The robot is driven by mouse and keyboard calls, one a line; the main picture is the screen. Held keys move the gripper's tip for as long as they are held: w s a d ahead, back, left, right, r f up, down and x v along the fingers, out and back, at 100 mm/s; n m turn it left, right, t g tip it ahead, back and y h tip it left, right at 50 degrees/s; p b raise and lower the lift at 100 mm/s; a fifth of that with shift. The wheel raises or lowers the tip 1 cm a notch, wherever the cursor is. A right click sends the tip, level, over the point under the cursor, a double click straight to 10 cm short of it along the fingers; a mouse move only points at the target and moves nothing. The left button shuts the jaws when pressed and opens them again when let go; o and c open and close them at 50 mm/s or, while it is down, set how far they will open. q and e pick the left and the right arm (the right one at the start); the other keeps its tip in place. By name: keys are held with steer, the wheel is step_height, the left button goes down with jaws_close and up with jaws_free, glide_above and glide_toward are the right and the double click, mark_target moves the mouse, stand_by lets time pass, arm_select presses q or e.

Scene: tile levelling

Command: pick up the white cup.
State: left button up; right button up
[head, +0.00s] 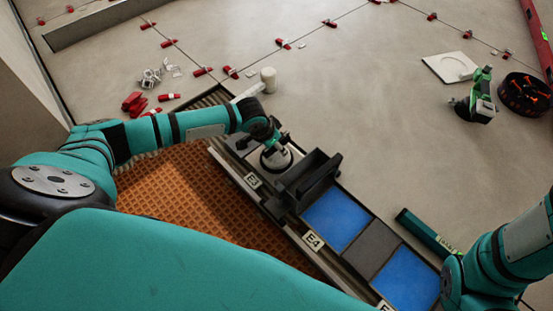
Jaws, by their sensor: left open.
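The white cup (268,80) is a small pale cylinder. It stands upright on the grey floor in the upper middle of the head view, just beyond my left forearm. My left gripper (312,180) is black and open, over the strip of labelled bays. It is below and to the right of the cup in the picture, clearly apart from it. I see nothing held between its fingers. My right arm enters at the lower right, and its gripper is out of the picture.
An orange waffle-patterned mat (180,195) lies under my left arm. Blue pads (338,217) fill bays at the right. Red clips (133,101) and white clips lie left of the cup. A green-handled tool (480,95) and black bucket (525,95) stand at right. The central floor is clear.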

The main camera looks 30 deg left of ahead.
arm_select(q)
jaws_close()
steer(key=shift+r, duration=0.1)
stand_by(0.5)
